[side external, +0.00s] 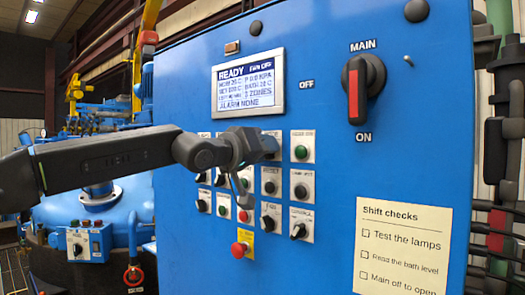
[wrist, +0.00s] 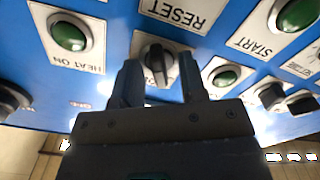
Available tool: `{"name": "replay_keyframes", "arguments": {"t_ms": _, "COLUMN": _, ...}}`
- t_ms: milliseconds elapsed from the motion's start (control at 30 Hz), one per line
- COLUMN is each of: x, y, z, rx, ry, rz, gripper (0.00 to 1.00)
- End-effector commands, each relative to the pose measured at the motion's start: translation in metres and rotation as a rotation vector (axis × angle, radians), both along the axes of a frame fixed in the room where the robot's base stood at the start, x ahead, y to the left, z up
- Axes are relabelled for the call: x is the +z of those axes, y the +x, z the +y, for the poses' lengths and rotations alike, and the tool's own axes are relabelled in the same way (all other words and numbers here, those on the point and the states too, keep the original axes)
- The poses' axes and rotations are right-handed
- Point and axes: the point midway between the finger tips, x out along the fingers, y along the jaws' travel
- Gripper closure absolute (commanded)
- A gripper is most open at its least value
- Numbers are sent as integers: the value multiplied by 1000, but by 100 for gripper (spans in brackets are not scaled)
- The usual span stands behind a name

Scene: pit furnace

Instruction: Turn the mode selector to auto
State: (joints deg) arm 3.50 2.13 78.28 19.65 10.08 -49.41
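A black rotary selector (wrist: 158,57) on a white plate sits between my fingertips in the wrist view. It is on the panel just above the RESET plate, as the wrist picture is upside down. My gripper (wrist: 160,78) is open, with one finger on each side of the knob and gaps beside it. Its grip bar runs nearly upright in the picture. Its name and position marks are hidden by my gripper, so I cannot read its setting. In the side external view, my gripper (side external: 262,150) is at the panel and covers most of this selector.
A green HEAT ON button (wrist: 68,36) and another green button (wrist: 226,76) flank the selector closely. On the blue panel are a display (side external: 249,83) reading READY, a red MAIN handle (side external: 356,90) pointing to ON, and a red mushroom button (side external: 240,249) below my gripper.

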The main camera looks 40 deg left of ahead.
Motion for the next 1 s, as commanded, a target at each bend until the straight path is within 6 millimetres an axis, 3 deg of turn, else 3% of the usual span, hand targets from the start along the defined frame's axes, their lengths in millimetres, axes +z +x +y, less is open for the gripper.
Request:
{"name": "replay_keyframes", "arguments": {"t_ms": 133, "x": 0, "y": 0, "z": 0, "rx": 0, "ry": 0, "rz": 0, "gripper": 64}}
{"name": "replay_keyframes", "arguments": {"t_ms": 500, "x": 0, "y": 0, "z": 0, "rx": 0, "ry": 1, "rz": 0, "gripper": 99}}
{"name": "replay_keyframes", "arguments": {"t_ms": 1000, "x": 0, "y": 0, "z": -1, "rx": 1, "ry": 70, "rz": 0, "gripper": 100}}
